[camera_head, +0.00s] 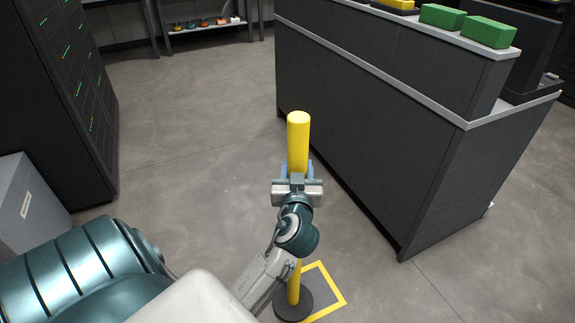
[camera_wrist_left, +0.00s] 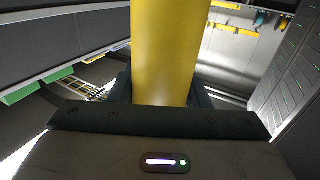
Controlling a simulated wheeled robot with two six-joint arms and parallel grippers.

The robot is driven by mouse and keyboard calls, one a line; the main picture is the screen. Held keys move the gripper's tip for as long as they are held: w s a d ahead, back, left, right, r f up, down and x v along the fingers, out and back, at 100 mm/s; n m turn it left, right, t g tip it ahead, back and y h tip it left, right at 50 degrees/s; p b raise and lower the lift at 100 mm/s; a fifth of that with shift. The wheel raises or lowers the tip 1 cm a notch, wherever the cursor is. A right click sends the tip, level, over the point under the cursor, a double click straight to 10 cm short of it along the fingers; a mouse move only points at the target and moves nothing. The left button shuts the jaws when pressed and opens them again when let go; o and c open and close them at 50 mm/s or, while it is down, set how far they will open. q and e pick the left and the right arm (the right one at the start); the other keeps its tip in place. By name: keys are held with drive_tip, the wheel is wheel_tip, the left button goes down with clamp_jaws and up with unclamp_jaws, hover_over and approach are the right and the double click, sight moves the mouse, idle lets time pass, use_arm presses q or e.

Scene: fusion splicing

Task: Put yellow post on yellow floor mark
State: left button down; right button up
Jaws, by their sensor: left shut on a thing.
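The yellow post (camera_head: 298,135) stands upright on a round dark base (camera_head: 293,306) in the head view. My left gripper (camera_head: 298,170) is shut on the post's upper part. In the left wrist view the post (camera_wrist_left: 163,50) fills the middle between my left gripper's fingers (camera_wrist_left: 160,92). The yellow floor mark (camera_head: 336,284) is a square outline just right of the base. The base overlaps its left side, and part of the mark is hidden behind it. I cannot tell whether the base touches the floor. My right gripper is not in view.
A dark counter (camera_head: 360,110) stands close to the post's right, with green boxes (camera_head: 488,32) on top. A server rack (camera_head: 75,100) and a grey box (camera_head: 30,205) are at the left. A shelf (camera_head: 205,28) is at the back. Floor left of the post is clear.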

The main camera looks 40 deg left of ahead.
use_arm(q)
drive_tip(key=w+d+f, duration=0.1)
drive_tip(key=w+f, duration=0.3)
drive_tip(key=w, duration=0.5)
drive_tip(key=shift+w, duration=0.4)
drive_tip(key=c, duration=1.1)
unclamp_jaws()
drive_tip(key=shift+d+f, duration=0.1)
drive_tip(key=shift+f, duration=0.15)
drive_tip(key=o, duration=0.3)
drive_tip(key=shift+o, duration=0.2)
